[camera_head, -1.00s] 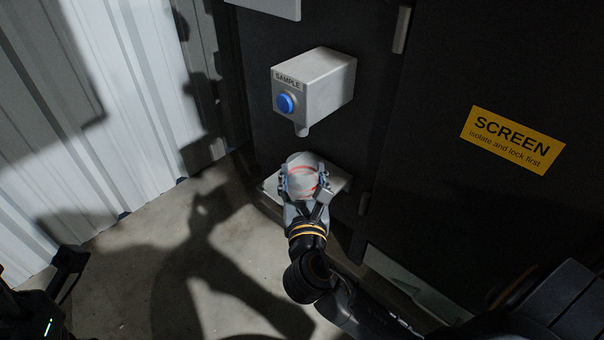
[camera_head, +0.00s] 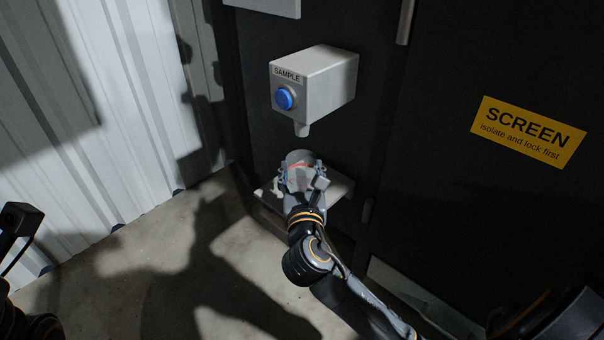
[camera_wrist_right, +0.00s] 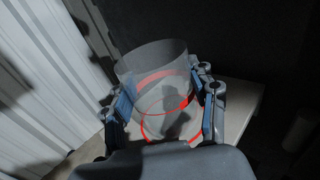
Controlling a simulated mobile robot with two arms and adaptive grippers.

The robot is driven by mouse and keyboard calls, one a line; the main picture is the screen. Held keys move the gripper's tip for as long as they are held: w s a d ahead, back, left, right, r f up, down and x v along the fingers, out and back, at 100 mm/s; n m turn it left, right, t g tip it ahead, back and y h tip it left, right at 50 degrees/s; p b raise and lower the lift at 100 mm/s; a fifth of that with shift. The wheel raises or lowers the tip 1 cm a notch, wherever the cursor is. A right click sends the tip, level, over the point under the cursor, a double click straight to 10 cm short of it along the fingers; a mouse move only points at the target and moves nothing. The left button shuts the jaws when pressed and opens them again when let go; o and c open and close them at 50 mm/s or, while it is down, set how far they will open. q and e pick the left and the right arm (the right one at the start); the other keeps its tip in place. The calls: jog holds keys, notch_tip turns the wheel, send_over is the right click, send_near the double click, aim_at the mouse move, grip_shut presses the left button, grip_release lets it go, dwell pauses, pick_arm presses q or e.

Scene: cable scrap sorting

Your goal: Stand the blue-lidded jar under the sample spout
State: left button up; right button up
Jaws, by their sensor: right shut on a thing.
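A clear, open-topped jar (camera_head: 299,158) with red rings is held by my right gripper (camera_head: 301,176), whose fingers close on both sides of it. The right wrist view also shows the jar (camera_wrist_right: 150,68) between the blue-padded fingers; no lid shows on it. The sample spout (camera_head: 302,129) is a short grey nozzle under the white SAMPLE box (camera_head: 325,84), which has a blue button (camera_head: 285,98). In the head view the jar is just below the spout, over a small pale shelf (camera_head: 338,187). Whether its base touches the shelf is hidden. My left gripper's fingers do not show.
A dark panel wall carries a yellow SCREEN sign (camera_head: 528,132) at right. White corrugated sheeting (camera_head: 90,110) stands at left. The concrete floor (camera_head: 110,285) in front is clear.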

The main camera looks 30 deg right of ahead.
jog(key=shift+f, duration=0.15)
jog(key=o, duration=1.2)
jog(key=shift+c, duration=0.2)
